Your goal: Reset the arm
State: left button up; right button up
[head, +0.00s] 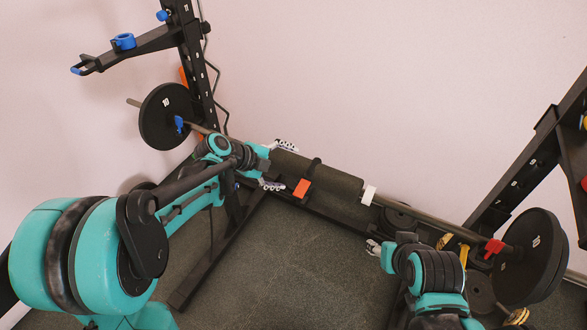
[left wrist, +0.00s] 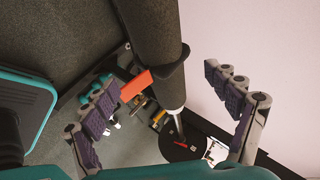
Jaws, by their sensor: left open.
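My left gripper (head: 279,165) is open, with its fingers spread at the left end of the dark padded sleeve (head: 330,182) on a barbell. In the left wrist view the spread fingers (left wrist: 168,98) show on either side of the sleeve (left wrist: 150,35); nothing is clamped. I cannot tell if the fingers touch it. My right gripper (head: 373,247) is low, below the barbell's right half; only a small part of its fingers shows beside the teal wrist, so its jaws cannot be read.
The barbell lies across a black rack (head: 197,75), with a left plate (head: 165,115) and a right plate (head: 522,265). A blue clip (head: 179,124), a red clip (head: 493,248) and an orange tag (head: 301,188) are on it. Clear grey floor (head: 280,265) lies in front.

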dwell(0.5)
pick_arm(q)
jog(key=s+a+n+y, duration=0.4)
jog(key=s+n, duration=0.7)
jog(key=n, duration=0.1)
jog(key=s+a+r+n+t+y, duration=0.1)
jog(key=s+a+n+y, duration=0.2)
jog(key=s+n, duration=0.9)
jog(key=a, duration=0.2)
jog(key=shift+s+a+y, duration=0.2)
jog(key=shift+a+y, duration=0.1)
jog(key=shift+y, duration=0.1)
jog(key=shift+r, duration=0.1)
